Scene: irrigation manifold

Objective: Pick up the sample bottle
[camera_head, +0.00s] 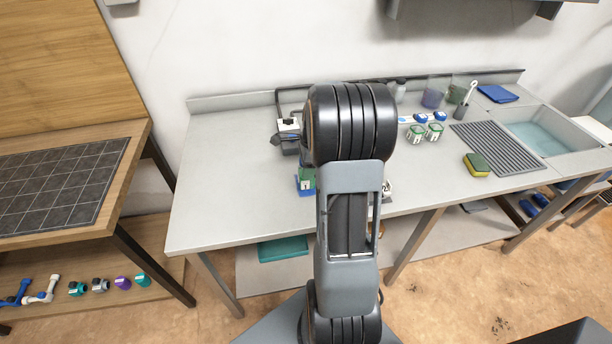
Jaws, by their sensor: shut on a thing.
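My arm stands in the middle of the view and covers part of the grey bench (230,190). My gripper is hidden behind the arm, so its jaws and anything in them do not show. I cannot single out the sample bottle for certain. Two green blocks with white labels, one on the left (416,134) and one on the right (434,131), stand on the bench right of my arm. A similar green piece (308,178) shows partly at the arm's left edge, over a blue base (304,188). A small white item (387,189) peeks out at the arm's right edge.
A black-and-white device (288,128) stands left of my arm. The bench's left part is clear. A wooden table (60,185) stands left.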

